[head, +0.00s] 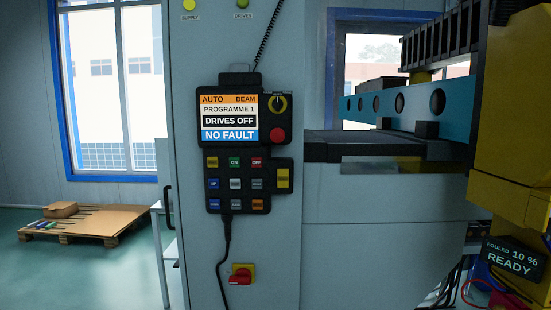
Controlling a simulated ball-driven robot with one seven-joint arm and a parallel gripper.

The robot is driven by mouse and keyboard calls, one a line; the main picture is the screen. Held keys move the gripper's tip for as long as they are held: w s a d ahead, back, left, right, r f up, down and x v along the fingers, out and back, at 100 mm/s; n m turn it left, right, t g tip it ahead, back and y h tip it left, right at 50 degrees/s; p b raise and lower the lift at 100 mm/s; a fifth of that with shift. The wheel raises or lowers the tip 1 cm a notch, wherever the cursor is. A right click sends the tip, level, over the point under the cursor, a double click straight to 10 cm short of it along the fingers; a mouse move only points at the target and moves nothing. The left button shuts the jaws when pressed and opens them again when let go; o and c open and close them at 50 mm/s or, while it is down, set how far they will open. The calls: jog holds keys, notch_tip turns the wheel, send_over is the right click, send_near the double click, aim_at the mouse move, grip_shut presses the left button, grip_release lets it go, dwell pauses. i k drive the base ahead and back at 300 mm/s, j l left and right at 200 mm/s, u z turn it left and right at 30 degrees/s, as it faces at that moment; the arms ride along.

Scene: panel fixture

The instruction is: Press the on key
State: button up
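The control pendant hangs on the front of a grey cabinet (195,250). Its screen (229,118) reads AUTO, BEAM, PROGRAMME 1, DRIVES OFF and NO FAULT. Below it is a keypad (225,201) with rows of coloured keys. The green on key (234,162) is in the top row, between a yellow key (211,162) and the red off key (257,162). Nothing covers the on key. My gripper does not show in the head view.
A red stop button (277,135) and a key switch (278,104) sit right of the screen. A red rotary switch (241,275) is lower down. A blue beam (400,104) and yellow machine parts (510,120) stand right. A pallet (90,222) lies on the floor at left.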

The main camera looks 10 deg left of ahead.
aim_at(234, 162)
jog(key=i+j+z, duration=0.1)
jog(key=j, duration=0.25)
jog(key=i+j, duration=0.25)
jog(key=i+j+z, duration=0.15)
jog(key=j, duration=0.25)
jog(key=i+j, duration=0.2)
jog(key=j, duration=0.15)
jog(key=i+j+z, duration=0.15)
jog(key=j, duration=0.25)
jog(key=i+j, duration=0.15)
jog(key=j, duration=0.2)
jog(key=i+j, duration=0.15)
jog(key=j, duration=0.25)
jog(key=i+j, duration=0.2)
jog(key=j, duration=0.2)
jog(key=i+j, duration=0.15)
jog(key=j, duration=0.25)
jog(key=z, duration=0.05)
